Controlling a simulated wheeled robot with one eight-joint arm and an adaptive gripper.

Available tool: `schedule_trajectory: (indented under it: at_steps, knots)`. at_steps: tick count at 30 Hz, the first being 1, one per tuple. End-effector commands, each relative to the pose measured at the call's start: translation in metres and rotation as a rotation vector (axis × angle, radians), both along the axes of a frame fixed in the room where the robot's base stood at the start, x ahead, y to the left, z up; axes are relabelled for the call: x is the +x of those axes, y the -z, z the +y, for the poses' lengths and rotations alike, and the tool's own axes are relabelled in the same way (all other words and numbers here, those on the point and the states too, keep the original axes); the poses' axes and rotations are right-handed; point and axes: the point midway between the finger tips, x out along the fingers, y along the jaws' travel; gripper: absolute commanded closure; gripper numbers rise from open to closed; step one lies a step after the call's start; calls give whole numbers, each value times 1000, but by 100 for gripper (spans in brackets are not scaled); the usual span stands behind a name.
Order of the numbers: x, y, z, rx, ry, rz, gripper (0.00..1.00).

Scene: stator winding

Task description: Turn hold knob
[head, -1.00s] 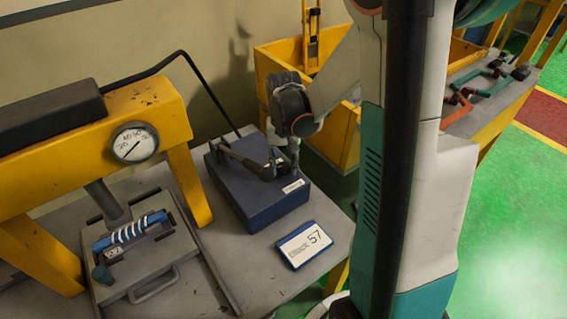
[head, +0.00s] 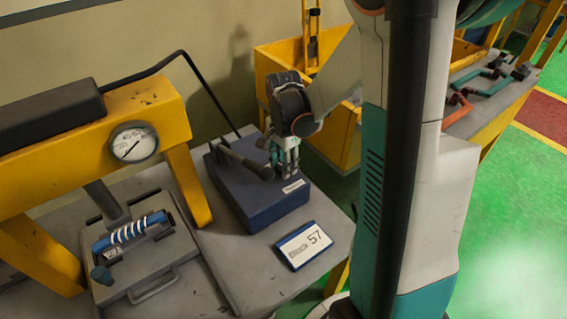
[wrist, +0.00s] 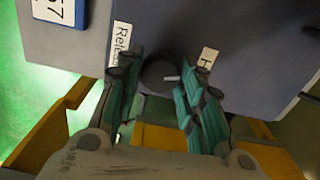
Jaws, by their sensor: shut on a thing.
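The hold knob (wrist: 157,74) is a small dark round knob on the side of the blue pump box (head: 262,205). A pale mark on the knob points right in the wrist view, towards a label starting with "H" (wrist: 207,59). A label reading "Rele…" (wrist: 118,44) sits to its left. My gripper (wrist: 157,88) has its teal fingers on either side of the knob and is shut on it. In the head view my gripper (head: 288,168) is at the box's right side, and the knob is hidden behind the fingers.
A dark pump lever (head: 243,158) lies over the box, close to my gripper. A "Block 57" sign (head: 305,245) lies on the table in front. A yellow press frame (head: 185,175) with a gauge (head: 134,142) stands left; a yellow bin (head: 335,125) is behind.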

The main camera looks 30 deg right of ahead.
Motion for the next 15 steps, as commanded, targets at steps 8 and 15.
schedule_trajectory:
  at_steps: [8,15]
  knots:
    - [0,0,0,0,193,0,89]
    - [0,0,0,0,290,0,89]
